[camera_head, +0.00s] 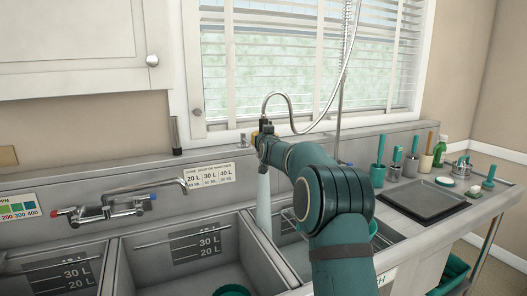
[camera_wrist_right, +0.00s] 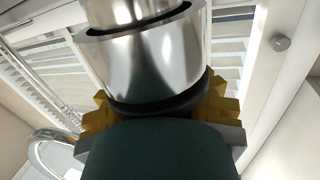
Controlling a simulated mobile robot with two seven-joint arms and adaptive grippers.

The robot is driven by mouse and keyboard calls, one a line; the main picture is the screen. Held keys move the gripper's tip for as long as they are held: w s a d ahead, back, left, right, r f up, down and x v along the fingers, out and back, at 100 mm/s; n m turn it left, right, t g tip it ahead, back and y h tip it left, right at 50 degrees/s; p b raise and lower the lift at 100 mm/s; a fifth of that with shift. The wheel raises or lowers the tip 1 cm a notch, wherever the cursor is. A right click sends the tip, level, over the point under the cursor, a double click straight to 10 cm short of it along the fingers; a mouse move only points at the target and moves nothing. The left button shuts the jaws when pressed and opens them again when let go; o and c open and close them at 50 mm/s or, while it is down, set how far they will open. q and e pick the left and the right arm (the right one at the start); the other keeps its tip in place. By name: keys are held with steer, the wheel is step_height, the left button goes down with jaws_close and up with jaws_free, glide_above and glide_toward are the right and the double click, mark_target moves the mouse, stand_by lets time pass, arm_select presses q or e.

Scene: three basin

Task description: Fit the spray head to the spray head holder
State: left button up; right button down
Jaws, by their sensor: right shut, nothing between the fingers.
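My right arm reaches from the lower right, and its gripper (camera_head: 259,139) is at the end of the curved metal hose (camera_head: 275,97), above the sinks. In the right wrist view the spray head (camera_wrist_right: 150,65), a shiny metal cylinder with a black ring and dark green lower part, fills the middle. Yellow finger pads of the right gripper (camera_wrist_right: 155,112) show on both sides of it. The fingers are shut; a firm hold on the spray head cannot be made out. A pale stream (camera_head: 264,205) hangs below the gripper. I cannot make out the spray head holder. My left gripper is not in view.
A tap (camera_head: 110,208) with red and blue ends stands at the left over the basins (camera_head: 185,245). A dark tray (camera_head: 422,200), brushes (camera_head: 379,160) and a green bottle (camera_head: 440,150) are on the right counter. A window (camera_head: 300,65) is behind.

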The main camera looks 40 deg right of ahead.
steer(key=shift+f, duration=0.1)
steer(key=c, duration=1)
jaws_free()
steer(key=shift+f, duration=0.1)
steer(key=shift+s+a, duration=0.1)
steer(key=shift+s, duration=0.05)
steer(key=v, duration=1.1)
steer(key=shift+s, duration=0.35)
steer(key=shift+a, duration=0.15)
